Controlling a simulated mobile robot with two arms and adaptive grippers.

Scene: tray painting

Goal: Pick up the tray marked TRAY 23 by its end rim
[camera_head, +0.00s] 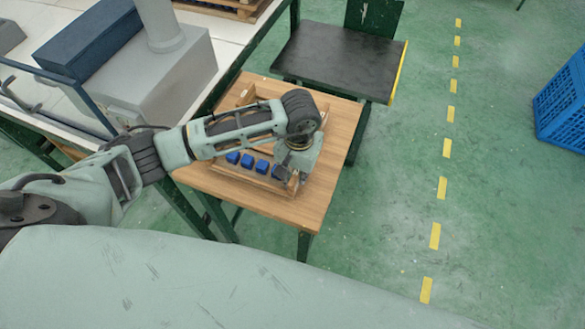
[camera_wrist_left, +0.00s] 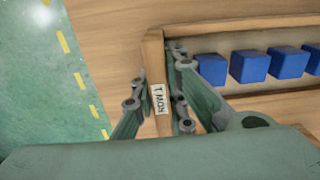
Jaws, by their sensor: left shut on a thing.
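A wooden tray (camera_head: 245,180) holding a row of several blue blocks (camera_head: 247,161) lies on the small wooden table. In the left wrist view its end rim (camera_wrist_left: 154,70) runs up the picture between my fingers, with the blue blocks (camera_wrist_left: 250,65) to the right. A small white label (camera_wrist_left: 160,99) on the rim appears upside down; it looks like ROW 1, and I cannot make out TRAY 23. My left gripper (camera_wrist_left: 157,103) is shut on this end rim, one finger on each side. In the head view my left gripper (camera_head: 292,178) is at the tray's right end, and my arm hides part of the tray.
The wooden table (camera_head: 315,195) has bare top right of the tray. More wooden edges (camera_head: 246,93) show behind my arm. A dark-topped table (camera_head: 335,60) stands behind, a grey machine (camera_head: 165,70) at the left, and a blue crate (camera_head: 562,105) on the floor at the right.

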